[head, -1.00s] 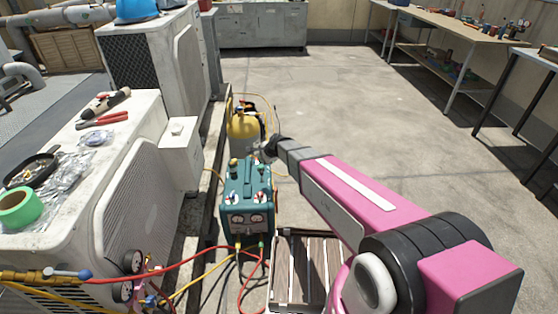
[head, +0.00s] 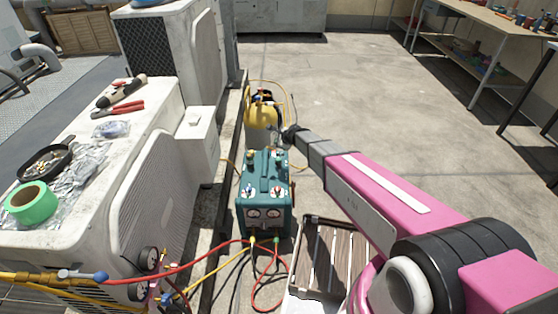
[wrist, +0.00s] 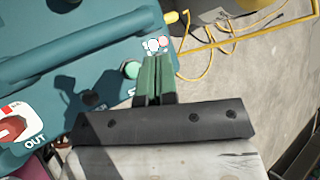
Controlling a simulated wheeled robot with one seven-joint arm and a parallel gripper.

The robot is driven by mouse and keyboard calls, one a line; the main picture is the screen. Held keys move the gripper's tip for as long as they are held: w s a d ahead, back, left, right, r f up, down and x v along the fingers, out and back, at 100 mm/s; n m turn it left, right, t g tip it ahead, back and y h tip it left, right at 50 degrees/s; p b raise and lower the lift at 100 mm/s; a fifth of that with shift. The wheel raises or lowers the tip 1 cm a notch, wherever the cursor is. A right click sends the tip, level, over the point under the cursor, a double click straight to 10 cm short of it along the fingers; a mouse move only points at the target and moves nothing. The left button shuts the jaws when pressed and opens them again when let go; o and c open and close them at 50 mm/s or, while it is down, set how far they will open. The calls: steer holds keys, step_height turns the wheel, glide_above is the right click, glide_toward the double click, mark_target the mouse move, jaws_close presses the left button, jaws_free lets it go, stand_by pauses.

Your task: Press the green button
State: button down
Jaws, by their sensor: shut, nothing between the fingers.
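The green button (wrist: 131,70) is a small round cap on the top of a teal machine (wrist: 105,50) in the wrist view. The machine stands on the roof floor and also shows in the head view (head: 264,215), where I cannot make out the button. My gripper (wrist: 157,62) is shut and empty, its green fingers together. In the wrist view the fingertips are just right of the button, over the machine's edge; I cannot tell how high above it. In the head view my arm reaches in from the right, its end at the machine's far side.
A red knob (wrist: 13,127) marked OUT is on the machine's top. A yellow-topped cylinder (head: 262,116) stands behind it. Hoses run from its front to gauges at the left. A white condenser (head: 150,195) stands left, a slatted crate (head: 322,262) right. Open floor lies beyond.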

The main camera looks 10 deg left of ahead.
mark_target(277, 160)
steer(key=shift+f, duration=4.1)
steer(key=shift+f, duration=0.4)
steer(key=shift+f, duration=0.45)
steer(key=shift+s+f, duration=0.25)
steer(key=shift+f, duration=0.6)
steer(key=shift+r, duration=0.15)
steer(key=shift+s+a+r, duration=0.1)
steer(key=shift+s+r, duration=0.1)
steer(key=shift+r, duration=0.65)
steer(key=shift+w+r, duration=0.1)
steer(key=shift+r, duration=0.3)
steer(key=shift+r, duration=0.1)
